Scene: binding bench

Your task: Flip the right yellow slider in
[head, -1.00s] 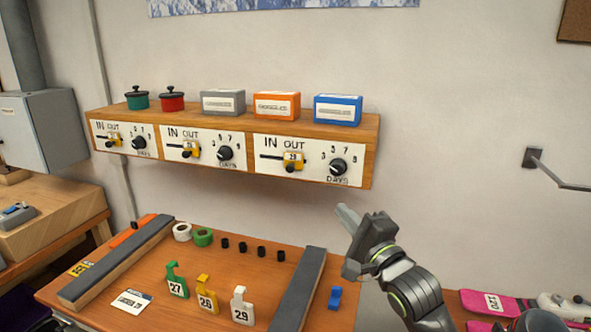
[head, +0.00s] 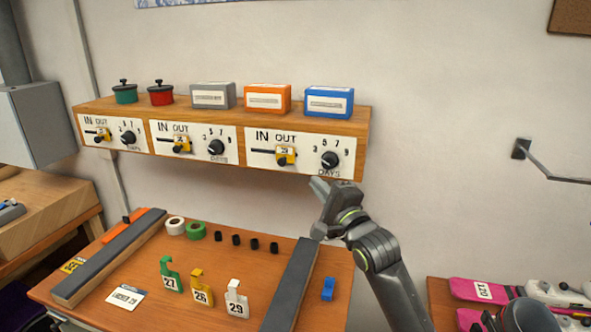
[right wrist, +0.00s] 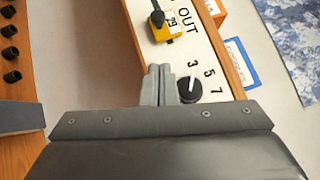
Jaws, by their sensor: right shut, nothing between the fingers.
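The right yellow slider (head: 286,155) sits under OUT, at the right end of its black slot on the right white panel (head: 256,159). Its black knob points down-left in the head view. The slider also shows at the top of the right wrist view (right wrist: 166,28), with a tag that looks like 29. My right gripper (head: 319,187) is shut and empty, just below the panel's lower edge, below and right of the slider and apart from it. In the right wrist view its fingertips (right wrist: 158,80) show beside the black DAYS dial. My left gripper is not in view.
The DAYS dial (head: 330,160) is right of the slider, close above my right gripper. Two more panels with yellow sliders (head: 182,145) lie left. Boxes and pots stand on the shelf (head: 364,124). Below, the bench (head: 135,316) holds numbered tags and rails.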

